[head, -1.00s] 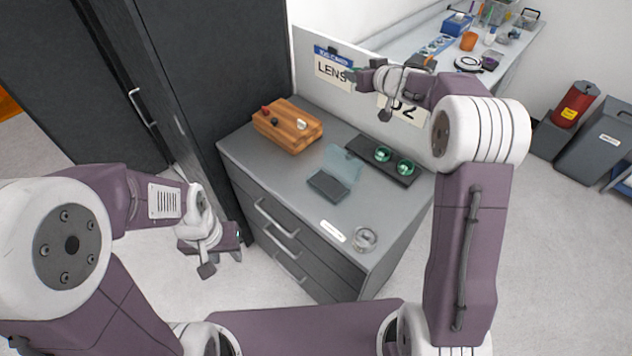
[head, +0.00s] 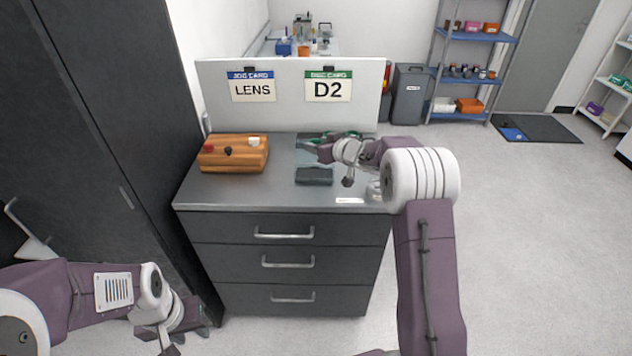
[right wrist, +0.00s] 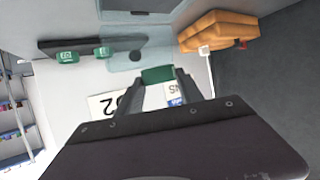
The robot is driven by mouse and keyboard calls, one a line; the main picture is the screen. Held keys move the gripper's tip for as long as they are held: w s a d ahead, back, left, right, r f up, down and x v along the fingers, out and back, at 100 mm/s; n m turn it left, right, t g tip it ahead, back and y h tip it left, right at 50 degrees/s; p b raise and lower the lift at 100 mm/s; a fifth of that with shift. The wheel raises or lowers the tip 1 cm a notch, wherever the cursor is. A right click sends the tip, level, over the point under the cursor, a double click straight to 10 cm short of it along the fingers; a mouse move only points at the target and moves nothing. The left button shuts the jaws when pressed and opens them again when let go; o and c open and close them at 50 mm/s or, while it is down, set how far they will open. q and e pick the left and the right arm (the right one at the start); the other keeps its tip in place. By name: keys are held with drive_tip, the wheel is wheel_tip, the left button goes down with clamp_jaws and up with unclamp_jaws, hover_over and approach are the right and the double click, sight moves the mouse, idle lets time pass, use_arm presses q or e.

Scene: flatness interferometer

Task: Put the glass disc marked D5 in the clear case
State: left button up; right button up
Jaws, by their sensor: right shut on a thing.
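My right gripper (right wrist: 157,84) is shut on a green-rimmed disc (right wrist: 157,74); its marking is not readable. In the head view this gripper (head: 316,148) is over the back of the cabinet top, close to the clear case. The clear case has a see-through bluish lid (right wrist: 120,57), standing open, and a dark grey base (head: 314,176). Two more green discs, (right wrist: 67,57) and (right wrist: 101,52), sit in a dark rack (right wrist: 84,43). The card on the back panel reads D2 (head: 328,90), not D5. My left gripper (head: 190,328) is low at the left, away from the cabinet; its jaws are unclear.
A wooden block (head: 233,156) with red, black and white knobs stands at the left of the cabinet top (head: 225,192). A LENS card (head: 253,88) hangs on the upright panel (head: 290,72). A glass item near the right edge is partly hidden by my arm. The front strip is mostly clear.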

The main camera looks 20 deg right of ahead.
drive_tip(key=b, duration=0.2)
hover_over(317, 177)
wheel_tip(317, 177, down, 4)
drive_tip(key=shift+a+f, duration=0.1)
drive_tip(key=shift+w+f, duration=0.15)
drive_tip(key=shift+f, duration=0.15)
wheel_tip(317, 177, down, 4)
drive_tip(key=shift+f+b, duration=0.25)
drive_tip(key=shift+b, duration=0.8)
drive_tip(key=shift+f, duration=0.1)
